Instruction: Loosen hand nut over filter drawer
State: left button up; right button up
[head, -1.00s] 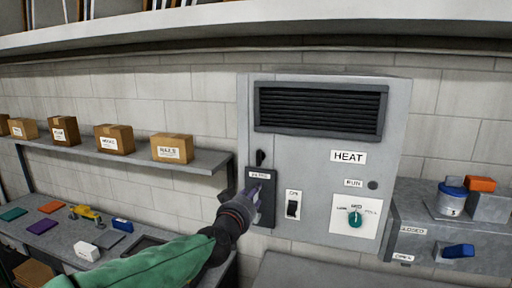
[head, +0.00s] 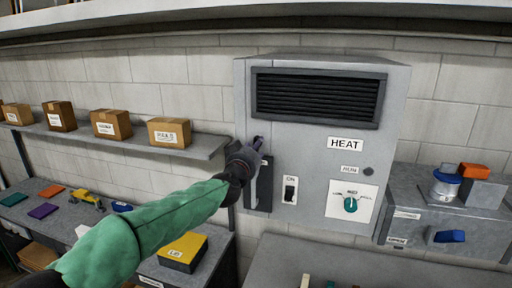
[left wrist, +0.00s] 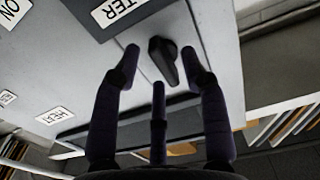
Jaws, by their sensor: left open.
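The hand nut is a black wing-shaped knob (left wrist: 164,58) on the grey heater cabinet, just above the dark filter drawer. In the left wrist view it sits between and beyond the spread fingertips, its wing pointing down. The filter drawer (head: 263,190) is a dark panel at the cabinet's left; its label shows partly in the left wrist view (left wrist: 117,10). My left gripper (head: 256,146) is open in front of the nut and hides it in the head view. Its dark fingers (left wrist: 160,68) flank the nut; I cannot tell whether they touch it. My right gripper is not in view.
The heater cabinet (head: 310,145) also carries a vent grille (head: 318,95), a switch (head: 289,190) and a green dial (head: 350,204). A wall shelf (head: 190,148) with cartons is at left, close to my arm. A grey box (head: 410,192) is at right.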

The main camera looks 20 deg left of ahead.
pick_arm(q)
jog(key=shift+w, duration=0.6)
grip_shut()
